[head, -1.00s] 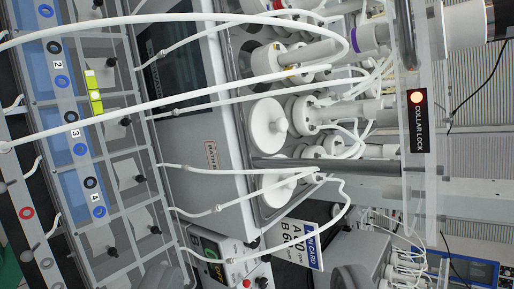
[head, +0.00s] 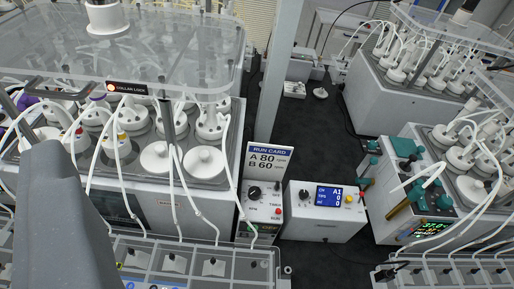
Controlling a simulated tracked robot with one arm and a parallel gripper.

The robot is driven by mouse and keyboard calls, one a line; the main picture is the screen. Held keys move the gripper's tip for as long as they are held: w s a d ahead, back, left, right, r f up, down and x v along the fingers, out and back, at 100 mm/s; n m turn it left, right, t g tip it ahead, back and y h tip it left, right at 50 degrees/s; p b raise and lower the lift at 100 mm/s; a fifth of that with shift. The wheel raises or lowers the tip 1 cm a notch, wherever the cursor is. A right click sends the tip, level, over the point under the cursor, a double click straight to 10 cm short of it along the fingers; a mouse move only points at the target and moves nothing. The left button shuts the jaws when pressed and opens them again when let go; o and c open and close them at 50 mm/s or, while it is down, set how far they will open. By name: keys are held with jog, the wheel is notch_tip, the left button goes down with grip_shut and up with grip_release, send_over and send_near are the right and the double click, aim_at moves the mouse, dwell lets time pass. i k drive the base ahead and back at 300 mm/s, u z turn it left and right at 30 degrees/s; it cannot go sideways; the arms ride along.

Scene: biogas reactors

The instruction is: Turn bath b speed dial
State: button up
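A narrow control box (head: 262,210) stands just right of the large left bath (head: 200,205), with a black round dial (head: 254,192) on its face and a red button below right. The dial's pointer setting and the box's small lettering are too small to read surely. A run card (head: 268,160) above it reads A 80, B 60. The small label on the bath front is not legible now. A big grey part of my arm or gripper (head: 70,225) fills the lower left, well left of the dial and apart from it. Its fingertips cannot be made out.
A white box (head: 328,212) with a blue display and its own knob stands right of the control box. A clear lid (head: 150,50) with a COLLAR LOCK sign covers the left bath. White tubes hang in front. More baths stand right. A clear rack (head: 180,265) edges the front.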

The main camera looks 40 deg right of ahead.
aim_at(255, 192)
jog(key=z, duration=0.75)
jog(key=k, duration=0.5)
jog(key=z, duration=0.05)
